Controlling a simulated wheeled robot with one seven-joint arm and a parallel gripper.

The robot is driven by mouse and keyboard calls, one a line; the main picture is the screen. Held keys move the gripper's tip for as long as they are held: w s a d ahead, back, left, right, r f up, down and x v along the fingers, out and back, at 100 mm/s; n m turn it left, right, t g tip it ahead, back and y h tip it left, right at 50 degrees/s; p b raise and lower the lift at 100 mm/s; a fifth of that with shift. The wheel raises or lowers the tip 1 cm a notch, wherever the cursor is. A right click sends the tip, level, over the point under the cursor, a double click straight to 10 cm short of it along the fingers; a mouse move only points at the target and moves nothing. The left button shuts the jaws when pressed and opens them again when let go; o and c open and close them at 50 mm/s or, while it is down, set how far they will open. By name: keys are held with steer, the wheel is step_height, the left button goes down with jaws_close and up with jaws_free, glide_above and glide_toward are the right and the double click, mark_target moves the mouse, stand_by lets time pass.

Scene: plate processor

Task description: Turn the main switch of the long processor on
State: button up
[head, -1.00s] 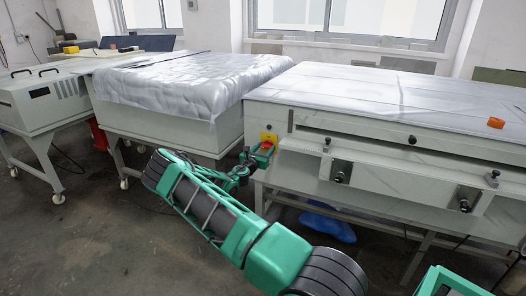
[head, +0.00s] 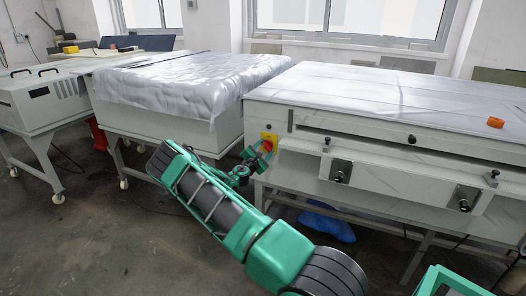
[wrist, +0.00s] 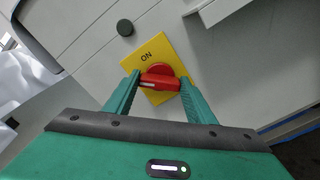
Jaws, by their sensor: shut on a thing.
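The long processor (head: 300,128) is the pale machine at the right of the head view. Its main switch (wrist: 160,78) is a red rotary knob on a yellow plate (wrist: 142,42) marked ON, on the front panel's left end. In the wrist view the knob's handle lies nearly crosswise, and the plate looks tilted. My gripper (wrist: 158,86) is shut on the handle, with one green finger at each end of it. In the head view the gripper (head: 262,152) is at the panel and partly covers the yellow plate.
A dark round button (wrist: 125,27) sits beside the yellow plate. A machine under a plastic cover (head: 190,80) stands to the left, with a gap between the two. A blue bag (head: 328,226) lies beneath the long processor. The floor in front is clear.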

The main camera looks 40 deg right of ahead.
steer(key=m, duration=0.4)
steer(key=shift+d+m, duration=0.15)
steer(key=shift+m, duration=0.15)
steer(key=m, duration=0.4)
steer(key=shift+s+f+m, duration=0.1)
steer(key=shift+f+m, duration=0.05)
steer(key=shift+m, duration=0.25)
steer(key=o, duration=1)
steer(key=shift+f, duration=0.1)
steer(key=shift+o, duration=0.2)
